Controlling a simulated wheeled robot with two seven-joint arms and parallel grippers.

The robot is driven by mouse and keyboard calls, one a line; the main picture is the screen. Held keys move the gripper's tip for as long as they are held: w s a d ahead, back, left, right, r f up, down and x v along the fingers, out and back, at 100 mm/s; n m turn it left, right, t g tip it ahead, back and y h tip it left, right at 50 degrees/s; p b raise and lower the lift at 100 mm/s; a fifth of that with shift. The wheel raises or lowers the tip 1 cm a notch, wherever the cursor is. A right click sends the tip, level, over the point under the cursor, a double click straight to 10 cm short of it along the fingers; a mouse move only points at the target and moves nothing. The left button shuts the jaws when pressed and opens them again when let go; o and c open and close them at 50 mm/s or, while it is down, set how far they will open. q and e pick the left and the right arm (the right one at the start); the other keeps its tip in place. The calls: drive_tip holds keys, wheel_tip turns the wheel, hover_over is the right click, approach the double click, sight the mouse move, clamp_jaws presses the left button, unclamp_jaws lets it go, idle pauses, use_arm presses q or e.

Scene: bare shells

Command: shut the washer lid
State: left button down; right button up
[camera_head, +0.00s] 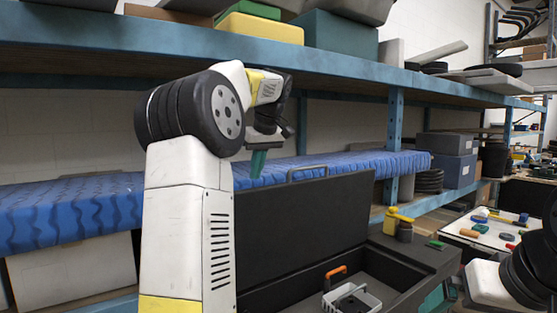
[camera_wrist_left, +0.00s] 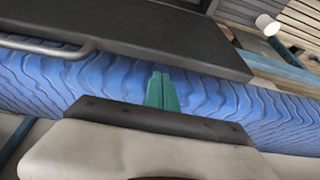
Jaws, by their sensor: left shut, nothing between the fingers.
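The washer is a dark box (camera_head: 425,256) with an open top. Its black lid (camera_head: 300,230) stands raised at the back, with a grey bar handle (camera_head: 308,171) along its top edge. In the left wrist view the lid (camera_wrist_left: 150,35) crosses the upper part and its handle (camera_wrist_left: 45,45) shows at left. My left gripper (camera_head: 257,163) has its teal fingers together, empty, near the lid's top edge, left of the handle. The fingers (camera_wrist_left: 161,90) also show shut in the wrist view, against blue wrap behind. Whether they touch the lid is unclear. My right gripper is out of view.
Inside the washer lie a grey basket (camera_head: 352,299) and an orange-handled item (camera_head: 336,271). A yellow bottle (camera_head: 391,221) stands on its right side ledge. Behind, a blue shelf rack (camera_head: 110,33) holds a blue-wrapped roll (camera_head: 70,213). A table with small tools (camera_head: 490,228) is at right.

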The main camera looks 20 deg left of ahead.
use_arm(q)
drive_tip(key=x, duration=0.3)
drive_tip(key=shift+a+f, duration=0.1)
drive_tip(key=shift+f, duration=0.15)
